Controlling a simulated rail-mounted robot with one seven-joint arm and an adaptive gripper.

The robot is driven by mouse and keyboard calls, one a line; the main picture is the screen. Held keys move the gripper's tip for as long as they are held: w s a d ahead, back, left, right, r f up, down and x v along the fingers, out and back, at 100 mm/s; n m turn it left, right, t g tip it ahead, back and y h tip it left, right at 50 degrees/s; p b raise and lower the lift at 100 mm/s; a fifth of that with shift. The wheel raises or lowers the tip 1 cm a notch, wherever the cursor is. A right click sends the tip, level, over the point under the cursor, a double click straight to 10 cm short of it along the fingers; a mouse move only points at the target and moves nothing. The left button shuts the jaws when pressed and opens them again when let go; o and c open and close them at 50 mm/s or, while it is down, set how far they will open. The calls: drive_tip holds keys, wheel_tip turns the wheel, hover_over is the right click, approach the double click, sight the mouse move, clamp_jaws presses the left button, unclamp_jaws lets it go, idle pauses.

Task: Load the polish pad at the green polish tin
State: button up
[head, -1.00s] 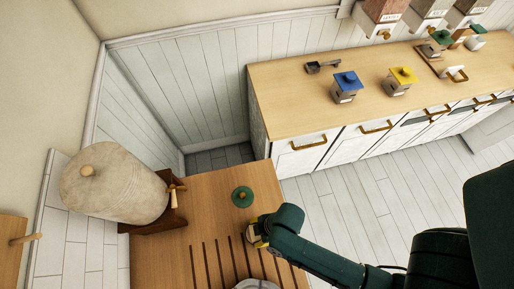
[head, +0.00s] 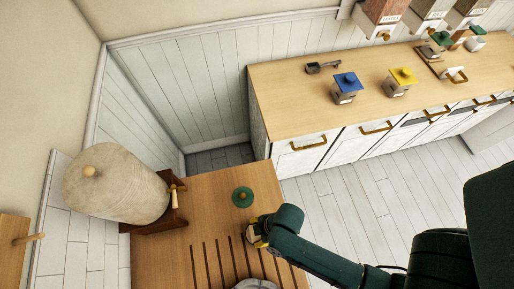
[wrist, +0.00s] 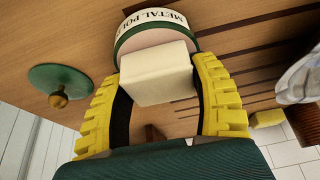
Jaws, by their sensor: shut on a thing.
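My gripper (wrist: 160,80) has yellow ribbed fingers closed on the cream, block-shaped polish pad (wrist: 158,72) in the wrist view. Just beyond the pad is a round tin (wrist: 150,22) with a white "METAL POLISH" label, a green rim and a pinkish top face. The pad overlaps the tin's top in this view; I cannot tell whether they touch. A green lid (wrist: 60,85) with a brass knob lies on the wood beside it. In the head view my gripper (head: 258,232) is low over the table, near the green lid (head: 242,196); the pad and tin are not clearly seen there.
The wooden table (head: 215,185) has dark grooves. A big pale rounded vessel (head: 117,185) on a dark wooden stand (head: 165,220) is at its left. A pale object (head: 255,284) sits at the bottom edge. A counter (head: 300,105) behind holds a blue-lidded tin (head: 345,90) and a yellow-lidded tin (head: 400,84).

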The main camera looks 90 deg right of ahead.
drive_tip(key=shift+s, duration=0.1)
idle(0.3)
wheel_tip(320, 180, up, 7)
drive_tip(key=p, duration=0.8)
drive_tip(key=shift+r, duration=0.1)
idle(0.5)
drive_tip(key=w+a+r, duration=0.4)
drive_tip(key=w+a, duration=0.2)
drive_tip(key=w, duration=0.3)
drive_tip(key=w+a+r+m, duration=0.1)
drive_tip(key=w+a+r, duration=0.3)
drive_tip(key=w, duration=0.6)
drive_tip(key=shift+a+m+h, duration=0.3)
drive_tip(key=shift+a, duration=0.6)
